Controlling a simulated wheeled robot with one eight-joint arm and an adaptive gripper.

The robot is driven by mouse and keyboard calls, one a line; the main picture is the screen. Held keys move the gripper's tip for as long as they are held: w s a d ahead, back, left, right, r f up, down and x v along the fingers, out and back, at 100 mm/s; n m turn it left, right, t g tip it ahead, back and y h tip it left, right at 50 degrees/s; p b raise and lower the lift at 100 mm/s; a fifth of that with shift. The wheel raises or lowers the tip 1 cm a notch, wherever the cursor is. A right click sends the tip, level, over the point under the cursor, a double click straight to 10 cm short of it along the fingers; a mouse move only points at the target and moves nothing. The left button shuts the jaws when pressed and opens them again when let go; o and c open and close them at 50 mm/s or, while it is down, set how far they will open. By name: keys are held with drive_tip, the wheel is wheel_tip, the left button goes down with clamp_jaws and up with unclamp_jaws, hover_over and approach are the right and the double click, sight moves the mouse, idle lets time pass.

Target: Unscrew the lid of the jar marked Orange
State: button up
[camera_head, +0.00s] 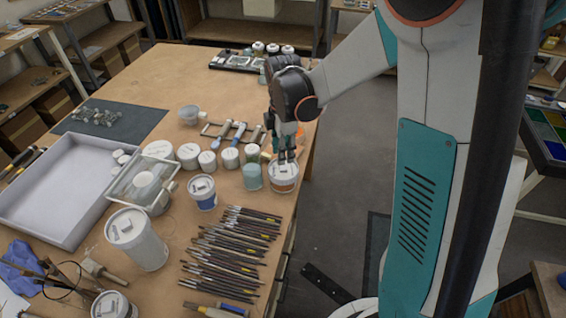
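A jar with an orange-brown band (283,185) stands upright near the table's right edge. Its white lid (277,173) is on, and any lettering is too small to read. My gripper (287,155) points straight down over this lid. Its dark fingertips are at or just above the lid top, and I cannot tell whether they touch it. The fingers look close together, but whether they are shut or grip something is unclear.
A blue-green jar (252,177) stands close on the left, and a blue-banded jar (202,193) farther left. Several brushes (225,245) lie in front. White-lidded jars (189,154) and handled tools (238,133) are behind. The table's edge drops off close on the right.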

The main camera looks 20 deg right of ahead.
sight(284, 168)
drive_tip(key=m+p, duration=0.1)
drive_tip(key=m, duration=0.9)
drive_tip(key=shift+f+p, duration=0.2)
drive_tip(key=shift+p, duration=0.2)
drive_tip(key=m+p, duration=0.1)
drive_tip(key=m, duration=0.4)
drive_tip(key=shift+f, duration=0.2)
drive_tip(key=m, duration=0.3)
drive_tip(key=m+p, duration=0.1)
drive_tip(key=m, duration=0.1)
drive_tip(key=shift+f+m, duration=0.3)
wheel_tip(284, 168, down, 5)
drive_tip(key=b, duration=0.4)
drive_tip(key=shift+b, duration=0.4)
drive_tip(key=shift+s+f+b, duration=0.25)
drive_tip(key=shift+f+b, duration=0.05)
drive_tip(key=shift+b, duration=0.15)
drive_tip(key=shift+w+f, duration=0.1)
drive_tip(key=shift+f, duration=0.2)
